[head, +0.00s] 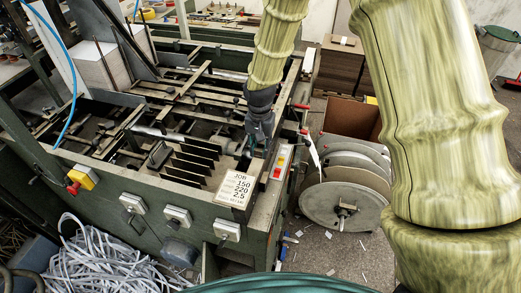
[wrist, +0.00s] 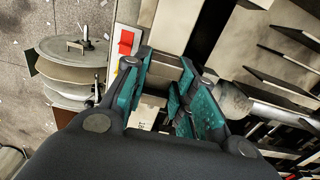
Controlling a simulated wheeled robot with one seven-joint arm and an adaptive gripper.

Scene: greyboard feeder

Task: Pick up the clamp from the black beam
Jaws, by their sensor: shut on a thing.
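My gripper (head: 258,143) points down over the right front part of the green feeder machine, beside the white job card. In the wrist view its teal-padded fingers (wrist: 163,98) stand apart, with a narrow grey piece between them, which I take for the clamp (wrist: 166,71). The gripper is shut on it. The clamp's shape is mostly hidden by the fingers, and in the head view I cannot make it out. A dark beam (wrist: 211,32) runs just past the fingertips in the wrist view. I cannot tell whether the clamp still touches it.
The job card (head: 237,188) and a panel with red and yellow buttons (head: 280,163) are close to the gripper. Several dark upright plates (head: 190,163) stand to its left. Large grey reels (head: 345,203) stand on the floor at right. Loose white strips (head: 90,258) lie at front left.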

